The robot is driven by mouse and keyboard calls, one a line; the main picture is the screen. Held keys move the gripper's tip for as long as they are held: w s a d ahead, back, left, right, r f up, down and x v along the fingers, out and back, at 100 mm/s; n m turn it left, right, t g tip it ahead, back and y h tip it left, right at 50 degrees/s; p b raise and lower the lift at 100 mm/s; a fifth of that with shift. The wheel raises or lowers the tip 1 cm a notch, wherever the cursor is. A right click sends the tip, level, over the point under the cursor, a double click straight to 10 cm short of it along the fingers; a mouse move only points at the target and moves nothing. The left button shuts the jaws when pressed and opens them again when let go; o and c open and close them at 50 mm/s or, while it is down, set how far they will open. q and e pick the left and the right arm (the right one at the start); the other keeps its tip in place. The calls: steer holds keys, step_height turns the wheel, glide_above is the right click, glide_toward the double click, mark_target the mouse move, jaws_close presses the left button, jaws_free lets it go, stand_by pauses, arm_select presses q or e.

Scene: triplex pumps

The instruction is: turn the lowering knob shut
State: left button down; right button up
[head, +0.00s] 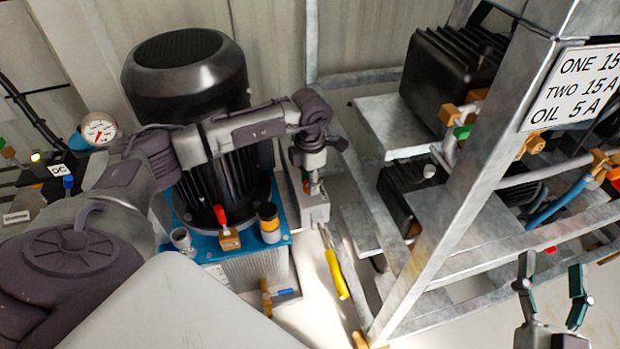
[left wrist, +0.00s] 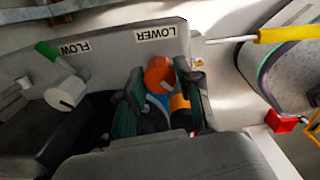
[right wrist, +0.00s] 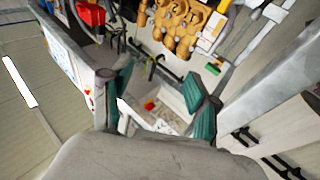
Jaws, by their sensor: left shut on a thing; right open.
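The lowering knob (left wrist: 160,70) is orange and sits just under the LOWER label (left wrist: 155,34) on a grey block in the left wrist view. My left gripper (left wrist: 160,82) is shut on it, with one green-padded finger at each side. In the head view my left gripper (head: 313,184) points down over the grey valve block (head: 316,211) beside the pump, and the knob is mostly hidden there. My right gripper (head: 550,276) is open and empty at the lower right; it also shows open in the right wrist view (right wrist: 160,92).
A blue-topped pump tank (head: 245,267) with a black motor (head: 187,75) stands left of the block. A yellow-handled tool (head: 336,274) is close below it. A FLOW valve with a green lever (left wrist: 52,56) sits beside the knob. A metal frame (head: 470,180) stands at right.

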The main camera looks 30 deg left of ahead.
arm_select(q)
steer(key=m, duration=0.3)
steer(key=shift+r, duration=0.1)
steer(key=m, duration=0.2)
steer(key=shift+m, duration=0.3)
steer(key=m, duration=0.3)
steer(key=shift+m+p, duration=0.3)
steer(key=m, duration=0.3)
steer(key=shift+m, duration=0.3)
steer(key=m, duration=0.3)
steer(key=shift+m, duration=0.4)
steer(key=m, duration=0.7)
steer(key=shift+m+b, duration=0.3)
steer(key=shift+b, duration=0.1)
steer(key=shift+m, duration=1.1)
arm_select(e)
steer(key=shift+s+a+r+t, duration=0.1)
steer(key=shift+r+t, duration=0.3)
steer(key=shift+r, duration=0.35)
